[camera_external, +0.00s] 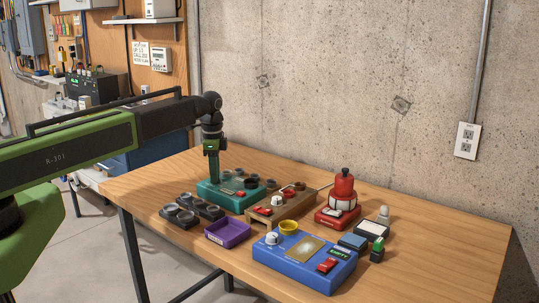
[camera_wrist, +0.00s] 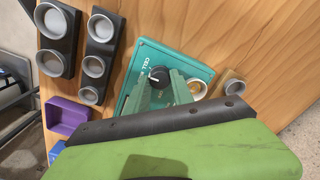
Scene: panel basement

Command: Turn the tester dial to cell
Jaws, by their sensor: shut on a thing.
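The teal tester box (camera_external: 222,194) stands at the back left of the bench. In the wrist view its teal panel (camera_wrist: 199,71) carries a black round dial (camera_wrist: 159,76) with a white pointer line toward the picture's left. My gripper (camera_external: 213,181) points straight down onto the tester. In the wrist view my gripper's green fingers (camera_wrist: 164,80) are shut on the dial, one on each side. The dial is hidden in the external view.
Grey ring holders (camera_external: 178,216) and a purple tray (camera_external: 228,232) lie in front of the tester. A wooden box with a white knob (camera_external: 279,207) is close on its right. A blue box (camera_external: 290,262) and red device (camera_external: 343,190) stand further right.

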